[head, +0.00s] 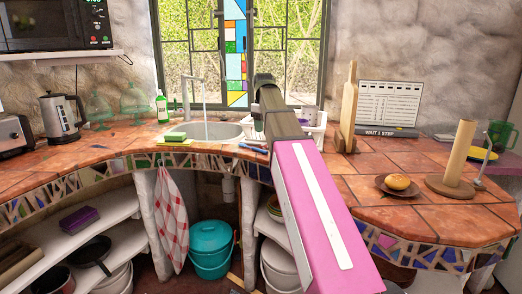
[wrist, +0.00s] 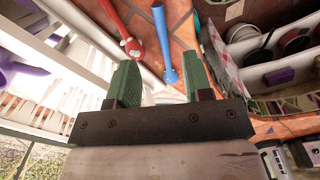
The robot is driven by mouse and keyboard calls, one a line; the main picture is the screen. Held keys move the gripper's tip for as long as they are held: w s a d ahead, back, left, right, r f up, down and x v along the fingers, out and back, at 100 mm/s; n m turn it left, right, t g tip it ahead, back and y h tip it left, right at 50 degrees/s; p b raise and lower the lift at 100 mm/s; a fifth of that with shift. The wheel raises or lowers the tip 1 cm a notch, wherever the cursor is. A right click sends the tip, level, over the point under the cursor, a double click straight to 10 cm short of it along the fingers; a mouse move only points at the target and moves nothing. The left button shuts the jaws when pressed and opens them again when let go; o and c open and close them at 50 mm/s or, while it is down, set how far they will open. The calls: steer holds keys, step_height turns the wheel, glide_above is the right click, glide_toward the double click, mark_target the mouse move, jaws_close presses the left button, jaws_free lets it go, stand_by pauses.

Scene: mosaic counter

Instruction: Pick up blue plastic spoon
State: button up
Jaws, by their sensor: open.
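The blue plastic spoon (wrist: 162,40) lies on the terracotta tiles in the wrist view. Its rounded end points toward my gripper (wrist: 160,78), in line with the gap between the two green fingers. In the head view the spoon (head: 253,148) shows as a small blue strip on the counter edge in front of the sink. My gripper is open and empty, above the counter and apart from the spoon. In the head view the fingers are small and partly hidden by my arm.
A red utensil (wrist: 118,25) lies beside the spoon, close to the white dish rack (wrist: 62,85). The sink (head: 205,131) with running water is left of my gripper. A sponge (head: 176,137) lies by its front edge. A cutting board (head: 349,108) stands to the right.

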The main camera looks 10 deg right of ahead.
mark_target(253, 148)
step_height(253, 148, down, 10)
steer(key=shift+r, duration=0.1)
jaws_close()
stand_by(0.5)
